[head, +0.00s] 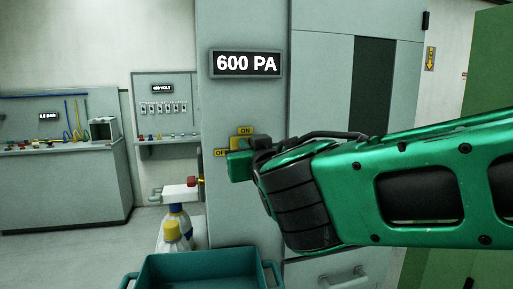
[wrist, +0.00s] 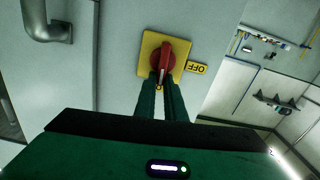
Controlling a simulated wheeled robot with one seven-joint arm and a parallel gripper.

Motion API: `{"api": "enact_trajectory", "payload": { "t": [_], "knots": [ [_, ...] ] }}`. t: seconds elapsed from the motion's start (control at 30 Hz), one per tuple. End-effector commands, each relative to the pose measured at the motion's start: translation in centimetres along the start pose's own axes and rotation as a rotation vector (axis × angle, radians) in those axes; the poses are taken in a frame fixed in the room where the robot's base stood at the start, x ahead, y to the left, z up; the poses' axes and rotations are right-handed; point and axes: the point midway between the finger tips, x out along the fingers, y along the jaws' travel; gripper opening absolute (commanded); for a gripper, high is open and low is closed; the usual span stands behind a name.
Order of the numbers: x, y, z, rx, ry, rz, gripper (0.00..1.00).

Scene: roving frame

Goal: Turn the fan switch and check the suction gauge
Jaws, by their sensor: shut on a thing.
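The fan switch is a red rotary knob (wrist: 163,58) on a square yellow plate, seen in the wrist view. Its handle lies nearly upright in that view, in line with my fingers. My gripper (wrist: 161,82) is shut on the knob's near end. In the head view my gripper (head: 241,164) is at the cabinet front and hides the knob. The ON label (head: 245,131) shows above it and the OFF label (head: 221,152) to its left. The OFF label is upside down in the wrist view (wrist: 197,68). The suction gauge (head: 246,63) above reads 600 PA.
Workbenches stand farther left. Floor at left is clear.

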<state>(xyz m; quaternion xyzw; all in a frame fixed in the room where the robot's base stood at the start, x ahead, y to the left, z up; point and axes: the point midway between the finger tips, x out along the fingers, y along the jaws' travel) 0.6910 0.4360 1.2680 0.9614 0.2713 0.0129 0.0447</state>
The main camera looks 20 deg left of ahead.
Motion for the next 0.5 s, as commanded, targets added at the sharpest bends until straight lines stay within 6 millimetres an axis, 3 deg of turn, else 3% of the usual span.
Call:
{"api": "enact_trajectory", "payload": {
  "t": [0.1,0.5],
  "knots": [
    [0.32,0.62,0.49,-0.070,-0.009,0.015,0.00],
    [0.36,-0.29,0.71,-0.435,-0.011,0.014,0.00]
  ]
}}
